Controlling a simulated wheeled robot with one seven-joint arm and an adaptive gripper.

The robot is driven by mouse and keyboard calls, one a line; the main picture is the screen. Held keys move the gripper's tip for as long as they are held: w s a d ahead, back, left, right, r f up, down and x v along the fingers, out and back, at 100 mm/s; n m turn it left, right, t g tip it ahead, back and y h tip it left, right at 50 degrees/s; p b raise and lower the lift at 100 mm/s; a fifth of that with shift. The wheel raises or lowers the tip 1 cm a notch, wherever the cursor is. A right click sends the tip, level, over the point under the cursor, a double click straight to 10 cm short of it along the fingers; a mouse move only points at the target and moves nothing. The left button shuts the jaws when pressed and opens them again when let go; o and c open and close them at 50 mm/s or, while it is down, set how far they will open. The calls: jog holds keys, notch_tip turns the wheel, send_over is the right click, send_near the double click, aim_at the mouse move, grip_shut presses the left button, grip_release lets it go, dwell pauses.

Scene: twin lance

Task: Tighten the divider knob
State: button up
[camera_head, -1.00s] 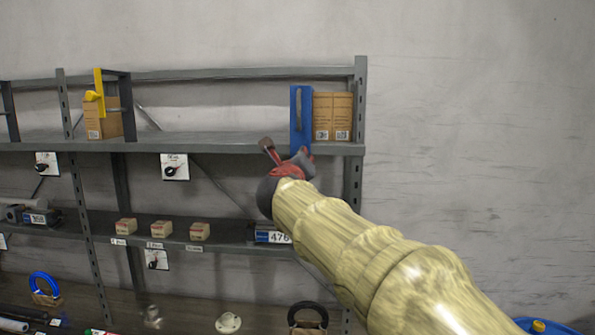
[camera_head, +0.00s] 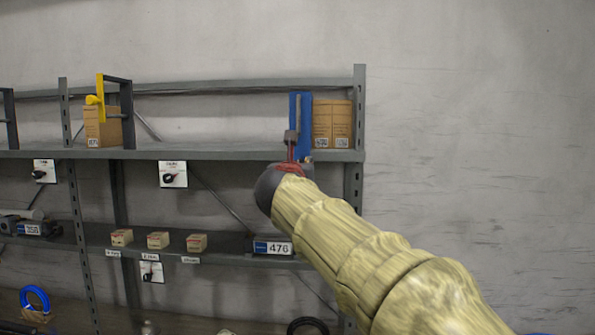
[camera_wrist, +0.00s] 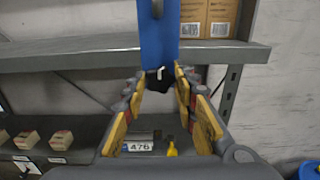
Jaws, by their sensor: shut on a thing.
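The blue divider (camera_head: 303,118) stands upright at the right end of the upper shelf, beside cardboard boxes. In the wrist view its lower part (camera_wrist: 158,50) shows between my fingertips. My gripper (camera_head: 291,150) is at the divider's lower front. In the wrist view my gripper (camera_wrist: 165,78) has its yellow-padded fingers on either side of the shelf edge area. The fingers hide much of the knob and the exact contact.
The upper shelf (camera_head: 220,155) runs left from my gripper. Cardboard boxes (camera_head: 332,125) stand right of the blue divider. A yellow divider (camera_head: 100,103) stands at left. A blue-and-grey unit marked 476 (camera_head: 273,246) and small boxes (camera_head: 158,241) sit on the lower shelf.

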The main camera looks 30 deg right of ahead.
jog(key=shift+f, duration=0.2)
jog(key=o, duration=1.2)
jog(key=shift+r, duration=0.15)
jog(key=shift+c, duration=0.2)
jog(key=v, duration=1.2)
jog(key=shift+w, duration=0.1)
